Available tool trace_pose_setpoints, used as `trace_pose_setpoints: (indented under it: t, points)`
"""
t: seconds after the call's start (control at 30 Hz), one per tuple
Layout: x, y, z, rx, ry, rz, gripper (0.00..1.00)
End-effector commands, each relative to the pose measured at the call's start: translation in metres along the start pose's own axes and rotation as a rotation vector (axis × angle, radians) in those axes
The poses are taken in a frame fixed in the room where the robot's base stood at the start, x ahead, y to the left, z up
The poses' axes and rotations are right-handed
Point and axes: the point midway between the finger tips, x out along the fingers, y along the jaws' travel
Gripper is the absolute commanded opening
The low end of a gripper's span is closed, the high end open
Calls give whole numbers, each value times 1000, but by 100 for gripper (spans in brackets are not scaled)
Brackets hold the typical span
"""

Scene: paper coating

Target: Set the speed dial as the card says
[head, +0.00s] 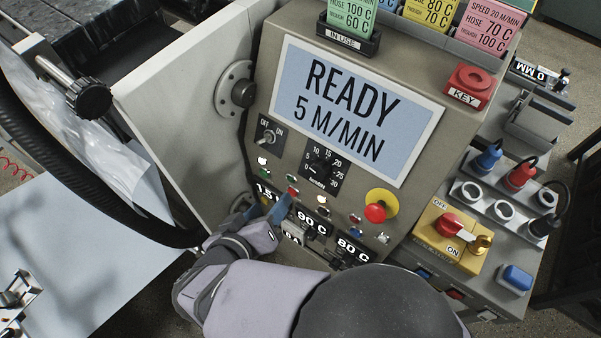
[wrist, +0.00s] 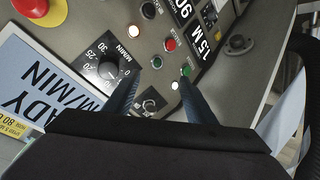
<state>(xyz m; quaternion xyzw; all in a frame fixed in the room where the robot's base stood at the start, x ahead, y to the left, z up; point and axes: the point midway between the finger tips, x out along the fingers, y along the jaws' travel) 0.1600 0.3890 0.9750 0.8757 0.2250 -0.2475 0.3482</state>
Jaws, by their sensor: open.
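The speed dial (head: 320,168) is a black knob on a black plate marked up to 30 M/MIN, below the screen. It also shows in the wrist view (wrist: 103,68), left of the fingers. I cannot read its pointer clearly. The screen (head: 345,108) reads READY 5 M/MIN. A green card (head: 352,14) stands in the IN USE holder (head: 347,39); its hose and trough lines show, but its top is cut off. My gripper (head: 264,208) is open and empty over the lower left of the panel; its two blue fingers show in the wrist view (wrist: 158,88).
A toggle switch (head: 268,135) marked OFF and ON is beside the dial. Small buttons and lamps, temperature readouts (head: 312,224) and a red emergency button (head: 376,211) lie below. Blue, yellow and pink (head: 490,27) cards stand at the top. A red KEY box (head: 470,83) is at right.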

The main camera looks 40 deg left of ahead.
Motion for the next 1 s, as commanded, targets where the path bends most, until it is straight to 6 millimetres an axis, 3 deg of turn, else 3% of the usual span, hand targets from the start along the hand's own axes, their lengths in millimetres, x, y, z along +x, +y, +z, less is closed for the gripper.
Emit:
trace_pose_setpoints:
  t: [0.1, 0.3, 0.5, 0.77, 1.0]
  points:
    - [-3, 38, -4, 265, 34, 150, 50]
    - [-11, 73, -11, 591, 130, 274, 50]
    - [-12, 76, -12, 749, 162, 276, 50]
    - [-10, 77, -12, 776, 165, 273, 50]
    - [11, 84, -13, 773, 163, 275, 50]
